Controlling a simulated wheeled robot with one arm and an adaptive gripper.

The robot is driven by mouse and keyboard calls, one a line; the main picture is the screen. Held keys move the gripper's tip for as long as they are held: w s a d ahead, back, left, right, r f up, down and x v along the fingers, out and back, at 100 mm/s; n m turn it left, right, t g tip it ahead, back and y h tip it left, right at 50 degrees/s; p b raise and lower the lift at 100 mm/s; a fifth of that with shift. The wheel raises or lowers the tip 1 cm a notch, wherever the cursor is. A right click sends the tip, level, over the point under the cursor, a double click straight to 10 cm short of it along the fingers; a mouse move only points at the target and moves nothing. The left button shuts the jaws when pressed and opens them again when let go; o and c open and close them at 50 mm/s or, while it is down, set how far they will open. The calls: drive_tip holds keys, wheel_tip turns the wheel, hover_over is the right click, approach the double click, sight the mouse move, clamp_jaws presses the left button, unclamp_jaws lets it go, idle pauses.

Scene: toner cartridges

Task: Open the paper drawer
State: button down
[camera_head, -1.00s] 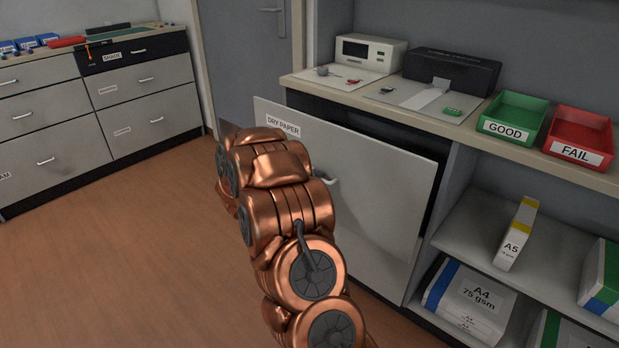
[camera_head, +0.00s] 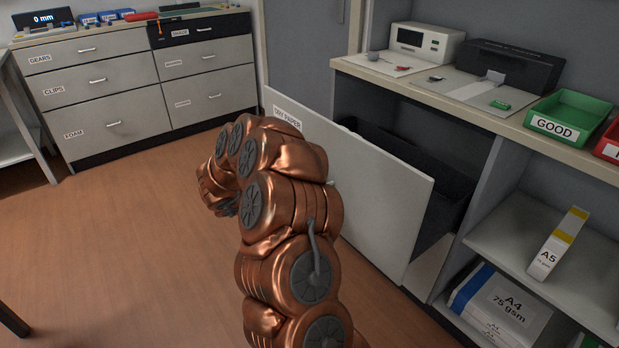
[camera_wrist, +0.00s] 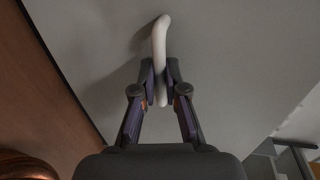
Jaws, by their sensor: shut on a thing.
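The paper drawer (camera_head: 385,200) has a large pale grey front with a label (camera_head: 287,118) at its upper left that reads DRY PAPER, partly hidden by my arm. The drawer stands pulled out from the cabinet, and its dark inside (camera_head: 425,165) shows behind the front. In the wrist view, my gripper (camera_wrist: 161,92) is shut on the white drawer handle (camera_wrist: 160,40), with a finger on each side of it. In the head view my copper arm hides the gripper and most of the handle.
The counter (camera_head: 440,92) above holds a white device (camera_head: 424,43), a black machine (camera_head: 508,66) and a green GOOD tray (camera_head: 568,118). Paper packs (camera_head: 500,305) lie on shelves at the right. Open wooden floor (camera_head: 130,230) lies to the left, before a grey drawer cabinet (camera_head: 85,95).

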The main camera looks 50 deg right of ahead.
drive_tip(key=shift+a+f, duration=0.1)
drive_tip(key=shift+a, duration=0.25)
drive_tip(key=c, duration=1.2)
unclamp_jaws()
drive_tip(key=shift+w, duration=0.1)
drive_tip(key=v, duration=1.2)
